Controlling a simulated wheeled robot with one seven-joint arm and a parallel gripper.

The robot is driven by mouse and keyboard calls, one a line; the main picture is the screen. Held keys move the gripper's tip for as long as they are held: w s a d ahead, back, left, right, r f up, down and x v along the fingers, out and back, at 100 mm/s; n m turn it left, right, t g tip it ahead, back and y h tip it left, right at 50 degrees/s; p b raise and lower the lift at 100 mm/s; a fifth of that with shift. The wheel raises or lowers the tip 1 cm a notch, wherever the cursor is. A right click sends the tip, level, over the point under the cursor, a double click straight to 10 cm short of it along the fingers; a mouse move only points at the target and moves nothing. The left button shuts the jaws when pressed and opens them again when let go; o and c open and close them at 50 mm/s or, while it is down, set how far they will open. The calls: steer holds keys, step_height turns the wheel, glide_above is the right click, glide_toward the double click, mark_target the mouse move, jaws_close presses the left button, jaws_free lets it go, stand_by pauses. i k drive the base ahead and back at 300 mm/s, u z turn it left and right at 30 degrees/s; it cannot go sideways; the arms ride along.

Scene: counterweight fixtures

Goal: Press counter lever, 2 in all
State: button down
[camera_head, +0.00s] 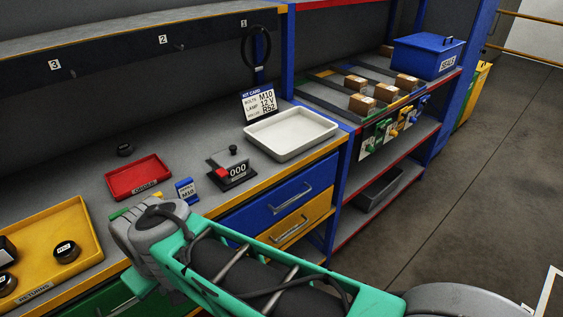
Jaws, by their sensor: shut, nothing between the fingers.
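The counter (238,172) is a small dark box on the grey workbench, in front of the white tray. Its display reads 000. A red piece (222,174) sits at its left front, and a short black knob (233,151) stands up at its back. I cannot tell for sure which of the two is the lever. My arm, with teal and grey links, crosses the lower part of the view in front of the bench. My gripper's fingers do not show. Nothing of mine visibly touches the counter.
A white tray (290,152), a kit card (259,103), a red tray (138,186) and a small blue M10 card (187,190) are near the counter. A yellow tray (88,225) holds round black parts at left. Shelves with boxes stand at right; floor beyond is clear.

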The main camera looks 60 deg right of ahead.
mark_target(222, 172)
steer(key=z, duration=0.85)
steer(key=k, duration=0.35)
steer(key=u, duration=0.95)
